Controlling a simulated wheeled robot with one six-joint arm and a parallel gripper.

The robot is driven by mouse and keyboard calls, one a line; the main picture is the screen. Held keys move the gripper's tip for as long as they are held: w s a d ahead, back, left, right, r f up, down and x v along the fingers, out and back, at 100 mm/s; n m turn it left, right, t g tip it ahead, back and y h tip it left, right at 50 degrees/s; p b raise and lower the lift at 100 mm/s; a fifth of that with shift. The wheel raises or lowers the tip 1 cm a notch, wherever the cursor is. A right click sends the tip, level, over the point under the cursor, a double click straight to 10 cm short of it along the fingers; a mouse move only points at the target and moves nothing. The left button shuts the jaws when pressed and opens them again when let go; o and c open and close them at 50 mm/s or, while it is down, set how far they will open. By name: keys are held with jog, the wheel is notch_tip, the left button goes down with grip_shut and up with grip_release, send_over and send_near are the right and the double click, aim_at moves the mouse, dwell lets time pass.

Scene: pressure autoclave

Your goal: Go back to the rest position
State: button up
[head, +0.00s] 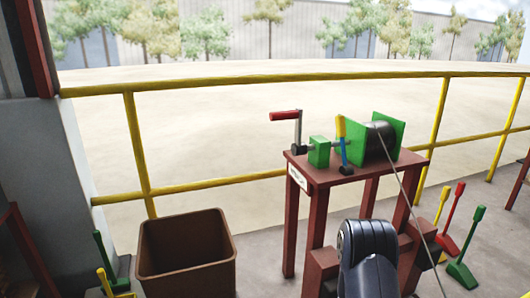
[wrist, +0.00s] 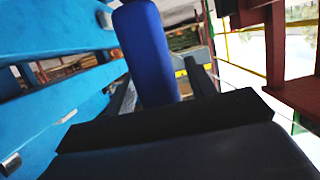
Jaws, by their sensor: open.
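My gripper (wrist: 160,90) shows in the wrist view as a wide black bar with a dark finger on each side. The fingers are apart and I see nothing held between them. A blue rounded upright part (wrist: 147,50) stands beyond the bar; I cannot tell what it belongs to. In the head view, my dark arm (head: 368,255) is at the bottom, in front of the red winch stand (head: 318,172). The gripper itself cannot be made out there.
The stand bears a green winch (head: 388,128) with a red-handled crank (head: 285,115), a yellow-and-blue lever (head: 342,145) and a slanting cable (head: 410,195). A brown bin (head: 186,270) stands left. A yellow railing (head: 230,87) runs behind. Blue beams (wrist: 50,45) fill the wrist view's left.

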jog(key=p+v, duration=0.3)
jog(key=v, duration=0.9)
jog(key=b+x, duration=0.3)
jog(key=x, duration=0.9)
notch_tip(320, 180, up, 18)
jog(key=p, duration=0.7)
jog(key=w+a+n+t+y+b, duration=0.1)
jog(key=w+a+n+t+y, duration=0.2)
jog(key=a, duration=0.4)
jog(key=w+a+n+t+y+b, duration=0.1)
jog(key=w+a+n+t+y, duration=0.3)
jog(key=a+n+t+y, duration=0.2)
jog(key=shift+a+r+n+y, duration=0.25)
jog(key=shift+a+n+y, duration=0.05)
jog(key=shift+a+n, duration=0.65)
jog(key=shift+s+b, duration=0.1)
jog(key=shift+b, duration=0.2)
